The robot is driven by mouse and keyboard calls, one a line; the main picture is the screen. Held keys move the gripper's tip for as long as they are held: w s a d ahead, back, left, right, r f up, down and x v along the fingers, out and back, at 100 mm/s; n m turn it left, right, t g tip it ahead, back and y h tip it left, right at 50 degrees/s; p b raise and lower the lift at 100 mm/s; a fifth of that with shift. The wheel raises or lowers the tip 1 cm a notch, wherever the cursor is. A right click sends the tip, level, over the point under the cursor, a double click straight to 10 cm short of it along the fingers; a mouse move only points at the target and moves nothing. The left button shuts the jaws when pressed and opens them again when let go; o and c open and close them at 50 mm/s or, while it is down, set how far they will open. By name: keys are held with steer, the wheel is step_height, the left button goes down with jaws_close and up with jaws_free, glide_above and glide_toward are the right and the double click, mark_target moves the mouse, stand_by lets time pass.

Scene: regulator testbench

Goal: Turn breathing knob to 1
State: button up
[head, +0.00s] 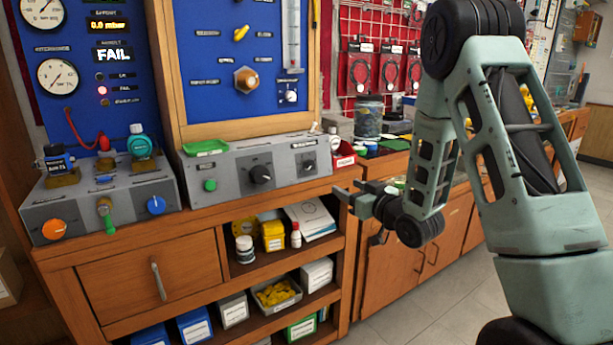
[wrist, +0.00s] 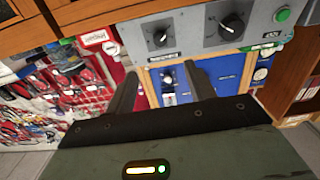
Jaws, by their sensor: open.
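The grey console (head: 235,179) on the bench carries a large black knob (head: 261,174), a smaller black knob (head: 308,167) to its right and a green button (head: 210,185) at left. The labels are too small to read, so I cannot tell which is the breathing knob. In the upside-down wrist view the smaller knob (wrist: 158,38) and the large knob (wrist: 232,25) show, each with a white pointer mark. My gripper (head: 350,193) is open and empty, apart from the console, to the right of its right end. Its two fingers (wrist: 162,85) show in the wrist view.
A blue panel (head: 100,75) with gauges and a display reading FAIL (head: 113,55) stands at left. A second console (head: 105,200) with an orange knob is below it. A red bin (head: 343,156) sits by the console's right end. Open shelves (head: 285,285) are below.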

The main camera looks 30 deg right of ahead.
mark_target(312, 167)
steer(key=w, duration=0.5)
steer(key=w+p, duration=0.1)
steer(key=w, duration=1.1)
steer(key=shift+w+a+p, duration=0.15)
steer(key=shift+a+p, duration=0.1)
steer(key=shift+p, duration=0.15)
steer(key=c, duration=1)
